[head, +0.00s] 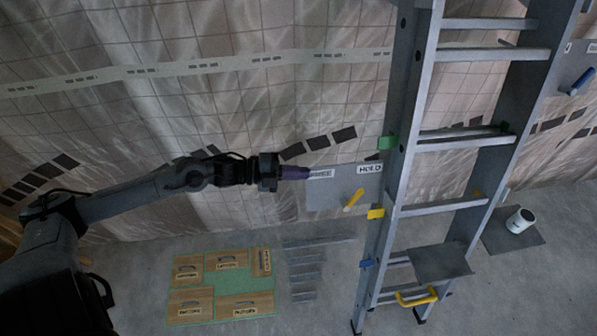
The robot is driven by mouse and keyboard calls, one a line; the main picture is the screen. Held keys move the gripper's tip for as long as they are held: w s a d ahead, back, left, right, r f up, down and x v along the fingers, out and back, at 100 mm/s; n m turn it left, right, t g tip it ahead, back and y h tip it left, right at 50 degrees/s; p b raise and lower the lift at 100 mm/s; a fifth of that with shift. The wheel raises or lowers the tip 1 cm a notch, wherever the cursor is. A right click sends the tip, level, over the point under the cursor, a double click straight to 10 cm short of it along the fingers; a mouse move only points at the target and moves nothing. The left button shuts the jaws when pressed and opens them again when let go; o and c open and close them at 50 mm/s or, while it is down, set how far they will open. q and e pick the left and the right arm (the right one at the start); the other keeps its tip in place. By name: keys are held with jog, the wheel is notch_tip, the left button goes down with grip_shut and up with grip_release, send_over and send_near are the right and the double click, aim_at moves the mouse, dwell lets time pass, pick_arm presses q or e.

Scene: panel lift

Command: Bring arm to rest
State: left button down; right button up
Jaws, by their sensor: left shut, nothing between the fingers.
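My left arm comes in from the left in the head view and reaches to the middle. Its gripper (296,173) has purple fingers and is shut with nothing held. The fingertips are at the left edge of a grey panel (330,195) that has a "HOLD" label and a yellow handle (354,199). I cannot tell whether the fingertips touch the panel. My right gripper is not in view.
A stepladder (397,190) stands just right of the panel, with green, yellow and blue clips on its rail. A white can (520,221) stands on a dark mat at right. A plastic sheet hangs behind.

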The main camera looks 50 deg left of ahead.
pick_arm(q)
jog(key=s+d+f+n+y, duration=0.3)
jog(key=s+d+f+n, duration=0.2)
jog(key=d+n, duration=0.25)
jog(key=s+d+f+n+y, duration=0.4)
jog(key=d+f+n, duration=0.1)
jog(key=d+n, duration=0.25)
jog(key=s+f+n+g+y, duration=0.1)
jog(key=s+f+n+g, duration=0.15)
jog(key=s+g, duration=0.35)
jog(key=s+f+n+g+y, duration=0.1)
jog(key=s+n+g+y, duration=0.2)
jog(key=s, duration=0.5)
notch_tip(320, 180, up, 24)
jog(key=h+p, duration=0.1)
jog(key=p, duration=2.3)
jog(key=shift+w+f, duration=0.2)
jog(key=shift+w, duration=0.25)
